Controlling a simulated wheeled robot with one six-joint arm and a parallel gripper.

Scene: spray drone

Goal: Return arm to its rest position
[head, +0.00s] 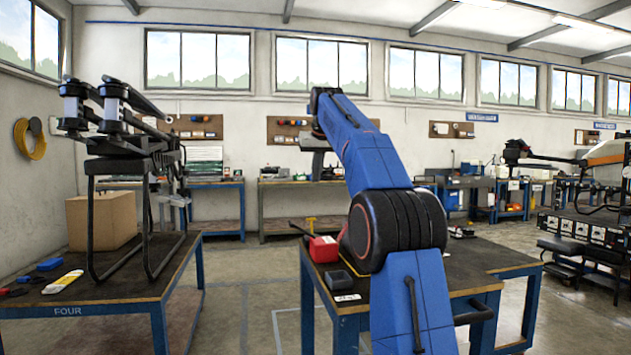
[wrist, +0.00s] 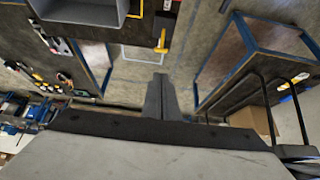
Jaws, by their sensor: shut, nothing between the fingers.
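My blue arm (head: 375,160) rises from the bottom of the head view, bends at a dark round joint, and reaches up to the left above the middle table. Its wrist end (head: 318,140) is raised in front of the back wall, clear of the table; the fingers are hard to make out there. In the wrist view my gripper (wrist: 161,96) shows two grey fingers together, shut and empty, with the floor and tables beyond them. They touch nothing that I can see.
The middle table (head: 465,262) holds a red container (head: 323,249). At left, the table marked FOUR (head: 110,290) carries a dark folded drone (head: 125,150) on a stand and a cardboard box (head: 101,221). Benches line the back wall. Floor between the tables (head: 255,290) is clear.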

